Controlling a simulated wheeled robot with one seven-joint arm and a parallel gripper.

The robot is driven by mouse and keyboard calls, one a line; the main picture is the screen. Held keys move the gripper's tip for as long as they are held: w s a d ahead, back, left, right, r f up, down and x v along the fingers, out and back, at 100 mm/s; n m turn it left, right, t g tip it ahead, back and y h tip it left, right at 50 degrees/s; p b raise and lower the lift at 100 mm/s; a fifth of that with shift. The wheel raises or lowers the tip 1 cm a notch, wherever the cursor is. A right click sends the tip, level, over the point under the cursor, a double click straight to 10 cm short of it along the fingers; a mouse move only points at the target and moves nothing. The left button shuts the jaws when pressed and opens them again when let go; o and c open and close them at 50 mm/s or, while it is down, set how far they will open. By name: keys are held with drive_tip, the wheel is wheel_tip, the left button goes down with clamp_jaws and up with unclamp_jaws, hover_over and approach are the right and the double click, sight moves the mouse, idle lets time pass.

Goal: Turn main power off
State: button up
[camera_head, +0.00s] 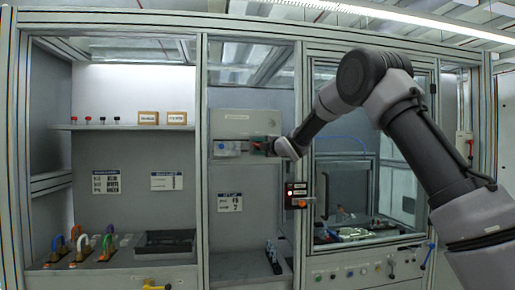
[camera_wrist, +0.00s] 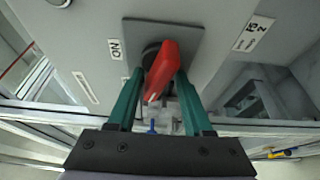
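A red switch handle (camera_wrist: 163,68) sits on a dark round hub over a grey square plate (camera_wrist: 190,42) in the wrist view. An ON label (camera_wrist: 117,49) is left of the plate. The handle slants slightly, its near end toward me. My gripper (camera_wrist: 160,85) has its two green fingers apart, one on each side of the handle. A gap shows on the left; contact on the right is unclear. In the head view my gripper (camera_head: 260,146) is at the grey box (camera_head: 236,122) on the panel; the handle is not clear there.
A shelf (camera_head: 125,127) with small boxes is at the left, above several coloured hooked items (camera_head: 82,246). A glazed cabinet (camera_head: 345,185) stands right, behind my arm.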

drive_tip(key=shift+s+a, duration=0.1)
drive_tip(key=shift+s+d, duration=0.2)
drive_tip(key=v, duration=1)
drive_tip(key=shift+d, duration=0.1)
